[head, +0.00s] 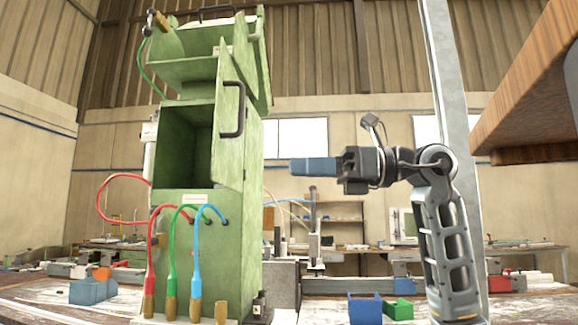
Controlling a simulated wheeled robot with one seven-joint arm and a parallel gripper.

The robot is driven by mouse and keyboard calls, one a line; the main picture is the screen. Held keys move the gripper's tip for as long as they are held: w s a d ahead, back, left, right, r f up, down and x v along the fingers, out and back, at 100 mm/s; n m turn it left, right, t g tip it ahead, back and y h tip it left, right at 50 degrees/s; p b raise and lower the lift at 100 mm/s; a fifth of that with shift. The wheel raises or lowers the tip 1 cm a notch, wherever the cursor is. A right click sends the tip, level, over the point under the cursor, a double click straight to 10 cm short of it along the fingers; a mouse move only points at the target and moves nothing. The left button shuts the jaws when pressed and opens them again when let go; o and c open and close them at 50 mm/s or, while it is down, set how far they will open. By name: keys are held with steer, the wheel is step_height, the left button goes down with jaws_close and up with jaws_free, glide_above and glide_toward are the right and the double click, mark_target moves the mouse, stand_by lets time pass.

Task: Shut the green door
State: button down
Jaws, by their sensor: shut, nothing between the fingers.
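The green door (230,135) is on the tall green cabinet (190,240) at the left. It stands open, swung out on the right side of the opening, with a dark handle (234,110) on its face. The dark inside of the compartment shows to its left. My gripper (295,166) is to the right of the door, apart from it, at about the height of the door's lower part. Its blue fingers are shut, point left and hold nothing.
Red, green and blue hoses (197,260) hang at the cabinet's front. A blue bin (364,309) and a green bin (398,310) stand on the bench below my arm. A grey post (447,90) rises behind my arm. A wooden edge (530,90) juts in at upper right.

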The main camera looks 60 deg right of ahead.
mark_target(216, 168)
steer(key=p+x, duration=0.2)
steer(key=x, duration=1)
steer(key=shift+a, duration=0.1)
